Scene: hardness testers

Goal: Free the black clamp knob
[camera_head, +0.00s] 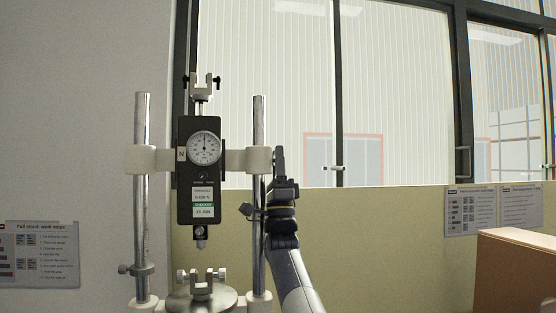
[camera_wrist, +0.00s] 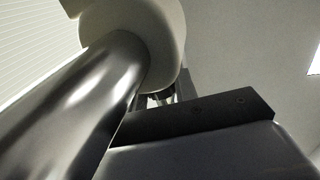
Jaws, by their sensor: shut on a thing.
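The test stand's dial gauge (camera_head: 204,150) hangs on a white crossbar between two chrome columns. The crossbar's right-hand white collar (camera_head: 248,160) sits on the right column (camera_head: 259,118). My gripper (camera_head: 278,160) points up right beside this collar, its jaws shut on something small. The black clamp knob does not show clearly; the fingers and collar hide that spot, so the held thing appears to be the knob. In the wrist view the chrome column (camera_wrist: 75,105) and white collar (camera_wrist: 135,30) fill the left, close to my gripper (camera_wrist: 158,98).
Another collar knob (camera_head: 123,269) is on the left column. A clamp (camera_head: 201,284) stands on the base. A brown box (camera_head: 515,270) is at the right.

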